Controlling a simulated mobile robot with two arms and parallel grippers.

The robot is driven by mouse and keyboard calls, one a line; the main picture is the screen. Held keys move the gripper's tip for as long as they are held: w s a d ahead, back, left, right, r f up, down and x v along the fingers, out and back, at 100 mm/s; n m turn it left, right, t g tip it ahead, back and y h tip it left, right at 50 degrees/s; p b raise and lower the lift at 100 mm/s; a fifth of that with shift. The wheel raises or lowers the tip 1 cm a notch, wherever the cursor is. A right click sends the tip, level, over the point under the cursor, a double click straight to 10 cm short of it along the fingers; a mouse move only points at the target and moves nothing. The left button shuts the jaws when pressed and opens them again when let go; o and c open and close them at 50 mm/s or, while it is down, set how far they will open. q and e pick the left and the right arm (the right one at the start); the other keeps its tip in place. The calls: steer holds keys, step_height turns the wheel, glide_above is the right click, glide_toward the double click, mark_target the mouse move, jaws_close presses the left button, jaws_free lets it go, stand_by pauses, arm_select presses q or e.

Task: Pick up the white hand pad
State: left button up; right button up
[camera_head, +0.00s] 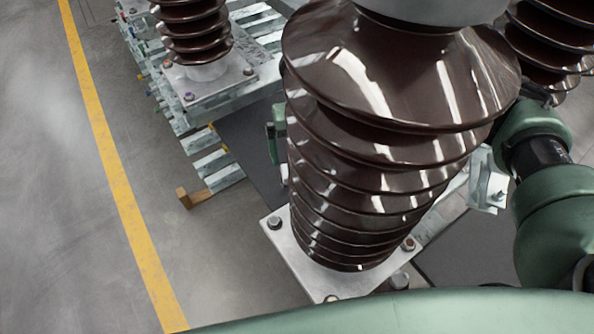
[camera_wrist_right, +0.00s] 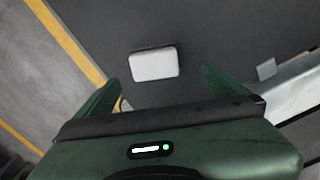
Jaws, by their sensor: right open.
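The white hand pad (camera_wrist_right: 154,65) is a small white block with rounded corners and a darker edge along its far side. It lies on a dark grey surface (camera_wrist_right: 225,40) in the right wrist view. My right gripper (camera_wrist_right: 162,75) is open and empty, with its two green fingers apart. In the picture the pad sits between and slightly beyond the fingertips; the exact distance is hard to tell. The head view does not show the pad. My left gripper is not identifiable in any view.
A large brown ribbed insulator (camera_head: 390,150) on a bolted metal plate (camera_head: 283,245) fills the middle of the head view. Another insulator (camera_head: 193,30) stands on a metal frame at upper left. A yellow floor line (camera_head: 115,180) crosses open floor at left. A pale metal beam (camera_wrist_right: 290,92) lies right.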

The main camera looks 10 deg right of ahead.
steer(key=shift+s+a+f, duration=0.1)
steer(key=shift+f, duration=0.25)
steer(key=f, duration=0.1)
steer(key=f+p, duration=0.1)
steer(key=f, duration=0.3)
steer(key=shift+w+a+f, duration=0.25)
steer(key=shift+a, duration=0.1)
steer(key=shift+f, duration=0.45)
steer(key=c, duration=1.6)
steer(key=shift+o, duration=0.2)
steer(key=shift+r, duration=0.5)
arm_select(q)
steer(key=shift+w+a+f+b, duration=0.2)
steer(key=shift+w+a+b, duration=0.1)
steer(key=shift+a+b, duration=0.45)
arm_select(e)
step_height(320, 180, up, 19)
